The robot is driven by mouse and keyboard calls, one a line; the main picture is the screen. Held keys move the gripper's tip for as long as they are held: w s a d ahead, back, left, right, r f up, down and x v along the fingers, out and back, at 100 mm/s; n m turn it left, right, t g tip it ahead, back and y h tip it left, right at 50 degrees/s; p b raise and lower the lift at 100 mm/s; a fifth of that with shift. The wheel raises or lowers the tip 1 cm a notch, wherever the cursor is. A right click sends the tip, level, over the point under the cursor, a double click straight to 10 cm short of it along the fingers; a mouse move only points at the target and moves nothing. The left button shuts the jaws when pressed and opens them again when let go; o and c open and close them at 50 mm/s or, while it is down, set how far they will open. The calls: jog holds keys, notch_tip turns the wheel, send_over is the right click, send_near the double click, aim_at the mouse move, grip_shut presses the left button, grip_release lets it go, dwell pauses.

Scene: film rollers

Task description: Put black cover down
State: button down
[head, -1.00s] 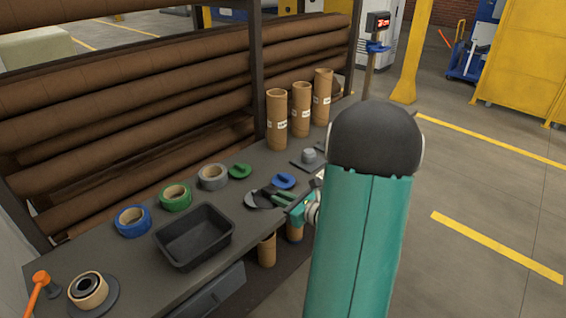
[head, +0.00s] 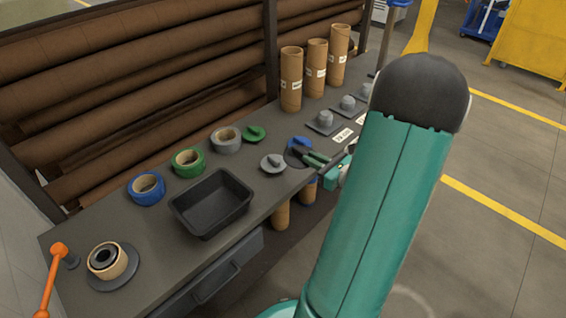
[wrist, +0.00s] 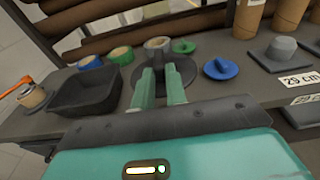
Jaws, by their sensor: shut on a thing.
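The green cover (head: 254,133) lies farther back; the blue cover (wrist: 221,68) is right of the fingers in the wrist view.
On the bench (head: 130,235) stand a black tray (head: 210,203), blue, green and grey tape rolls (head: 188,161), and upright cardboard tubes (head: 291,80). Grey knobbed pieces (head: 325,122) and a "29 cm" label (wrist: 301,79) are to the right. An orange-handled tool (head: 57,262) is at left.

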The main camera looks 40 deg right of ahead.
aim_at(291, 164)
jog(key=w+a+f, duration=0.2)
jog(key=w, duration=0.1)
jog(key=w+a, duration=0.1)
jog(key=a, duration=0.1)
jog(key=shift+w+f, duration=0.4)
jog(key=w+a+f, duration=0.1)
jog(key=w+f, duration=0.1)
jog(key=f, duration=0.1)
jog(key=w+a+f, duration=0.1)
jog(key=f, duration=0.1)
jog(key=shift+w+a+f, duration=0.25)
jog(key=shift+a, duration=0.05)
jog(key=shift+w+a+f, duration=0.1)
jog(key=shift+f, duration=1.6)
jog(key=c, duration=1.4)
grip_release()
jog(key=shift+c, duration=0.2)
